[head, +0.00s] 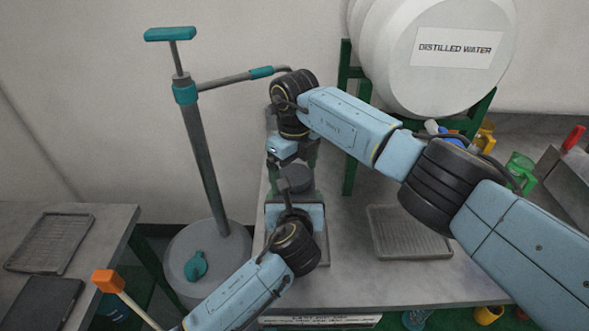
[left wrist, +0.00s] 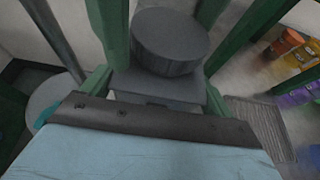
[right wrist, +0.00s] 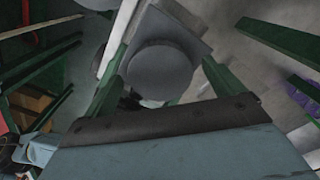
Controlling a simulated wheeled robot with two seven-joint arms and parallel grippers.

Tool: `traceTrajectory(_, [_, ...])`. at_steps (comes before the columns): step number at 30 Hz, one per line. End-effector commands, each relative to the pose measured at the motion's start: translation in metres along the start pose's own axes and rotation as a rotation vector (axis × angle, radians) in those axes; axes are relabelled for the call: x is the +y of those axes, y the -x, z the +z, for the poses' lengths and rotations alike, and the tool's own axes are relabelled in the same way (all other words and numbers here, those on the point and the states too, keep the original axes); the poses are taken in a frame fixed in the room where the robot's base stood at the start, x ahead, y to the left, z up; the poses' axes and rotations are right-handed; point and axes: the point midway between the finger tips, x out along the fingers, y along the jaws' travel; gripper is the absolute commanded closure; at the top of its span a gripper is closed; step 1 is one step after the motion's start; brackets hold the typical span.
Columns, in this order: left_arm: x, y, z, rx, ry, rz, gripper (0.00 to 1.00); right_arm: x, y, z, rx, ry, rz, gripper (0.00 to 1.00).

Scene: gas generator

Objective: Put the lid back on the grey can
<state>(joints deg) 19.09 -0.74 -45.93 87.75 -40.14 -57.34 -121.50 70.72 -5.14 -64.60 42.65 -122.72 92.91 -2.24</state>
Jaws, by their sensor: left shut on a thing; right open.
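The grey can (left wrist: 160,88) has a square top and shows between my left gripper's fingers in the left wrist view. My left gripper (head: 294,203) is shut on the can's body. The round dark grey lid (head: 295,177) is on top of the can; it also shows in the left wrist view (left wrist: 170,45) and the right wrist view (right wrist: 160,70). It looks about level, but I cannot tell whether it is fully seated. My right gripper (head: 292,160) is open close by, with its fingers on either side of the lid. The can's lower part is hidden.
A distilled water tank (head: 430,85) stands on a green frame behind my right arm. A ribbed tray (head: 400,245) lies on the bench to the right. A grey pump-like device (head: 207,165) stands at the left. Another table (head: 120,222) is at far left.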

Motion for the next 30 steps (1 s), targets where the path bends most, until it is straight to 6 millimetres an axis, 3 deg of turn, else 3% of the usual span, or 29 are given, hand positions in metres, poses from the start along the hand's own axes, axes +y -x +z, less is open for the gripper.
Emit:
traceTrajectory(5, [0.000,0.000,0.000,0.000,0.000,0.000,0.77,-0.001,0.020,0.001,-0.003,0.000,-0.002,0.07])
traceTrajectory(18, [0.000,0.000,0.000,0.000,0.000,0.000,0.77,-0.001,0.105,0.000,-0.001,0.000,-0.003,0.07])
traceTrajectory(24, [0.000,0.000,0.000,0.000,0.000,0.000,0.77,0.000,0.119,0.000,-0.001,0.000,-0.001,0.07])
traceTrajectory(30, [0.000,0.000,0.000,0.000,0.000,0.000,0.77,0.000,0.120,0.000,0.000,0.000,0.000,0.07])
